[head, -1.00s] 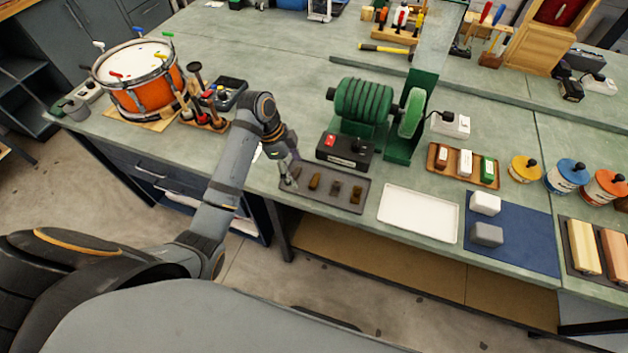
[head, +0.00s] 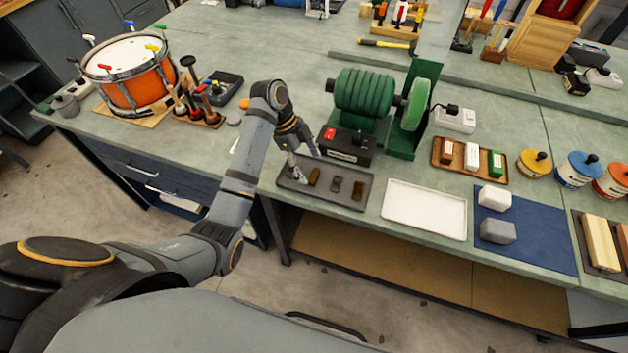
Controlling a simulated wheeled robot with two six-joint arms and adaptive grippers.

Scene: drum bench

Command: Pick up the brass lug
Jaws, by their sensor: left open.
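A dark grey tray (head: 322,201) lies near the front edge of the bench, and several small lugs lie in a row in it. A yellow-brown lug (head: 315,177) that looks like brass is just right of my gripper. A greyer lug (head: 337,184) is in the middle, and a brownish lug (head: 358,190) is toward the right. My left gripper (head: 299,174) points down over the left end of the tray, open and apparently empty. It hides part of that end, so I cannot tell whether a lug is under it. My right gripper is not in view.
A green buffing machine (head: 364,98) with a black switch box (head: 345,146) stands right behind the tray. A white tray (head: 424,212) and a blue mat (head: 540,236) lie to the right. Mallets in a stand (head: 198,116) and an orange drum (head: 138,88) are at left.

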